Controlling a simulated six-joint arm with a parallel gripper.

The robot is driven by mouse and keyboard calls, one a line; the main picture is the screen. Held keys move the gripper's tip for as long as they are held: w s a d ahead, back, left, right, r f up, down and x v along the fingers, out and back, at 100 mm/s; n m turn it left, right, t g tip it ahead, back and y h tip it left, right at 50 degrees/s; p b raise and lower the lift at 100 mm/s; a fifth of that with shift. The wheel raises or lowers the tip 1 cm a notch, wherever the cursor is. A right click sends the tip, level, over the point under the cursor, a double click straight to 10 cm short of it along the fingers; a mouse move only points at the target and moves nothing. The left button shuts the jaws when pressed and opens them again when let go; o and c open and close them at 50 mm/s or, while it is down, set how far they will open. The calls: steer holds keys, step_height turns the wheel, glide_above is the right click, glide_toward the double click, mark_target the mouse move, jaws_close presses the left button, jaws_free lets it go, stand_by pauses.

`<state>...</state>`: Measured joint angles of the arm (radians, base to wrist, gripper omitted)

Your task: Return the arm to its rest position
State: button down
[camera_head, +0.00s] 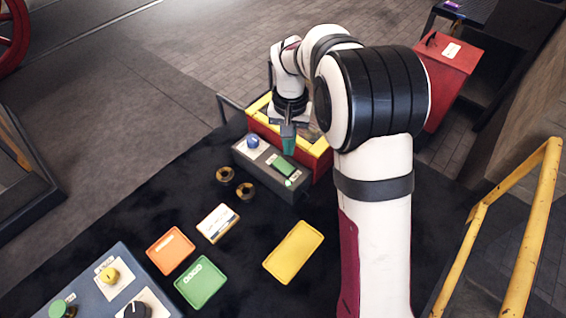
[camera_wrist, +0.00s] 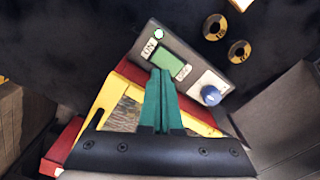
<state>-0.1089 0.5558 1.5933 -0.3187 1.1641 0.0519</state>
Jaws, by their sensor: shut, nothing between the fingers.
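My white and black arm reaches over the dark table from the right in the head view. My gripper (camera_head: 289,140) points down above a grey control box with a green rocker switch (camera_head: 284,168) and a blue knob (camera_head: 253,141). In the wrist view my gripper (camera_wrist: 160,78) shows its teal fingers together, with nothing between them. The fingertips lie over the near edge of the green switch (camera_wrist: 166,60) in that view; I cannot tell whether they touch it. The blue knob (camera_wrist: 211,95) is to their right.
A red and yellow frame (camera_head: 318,148) stands right behind the control box. Two brass rings (camera_head: 245,191), orange (camera_head: 170,251), green (camera_head: 202,284) and yellow (camera_head: 294,252) trays, and a white card (camera_head: 217,223) lie on the table. A yellow railing (camera_head: 527,240) is at right.

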steer(key=shift+r, duration=0.5)
steer(key=s+d+r+m, duration=0.1)
steer(key=s+r, duration=0.6)
steer(key=s, duration=0.4)
steer(key=s+m+y, duration=0.1)
steer(key=s, duration=1.8)
steer(key=shift+s+d+f+m+y, duration=0.2)
steer(key=shift+f+m+y, duration=0.1)
steer(key=shift+f+y, duration=0.1)
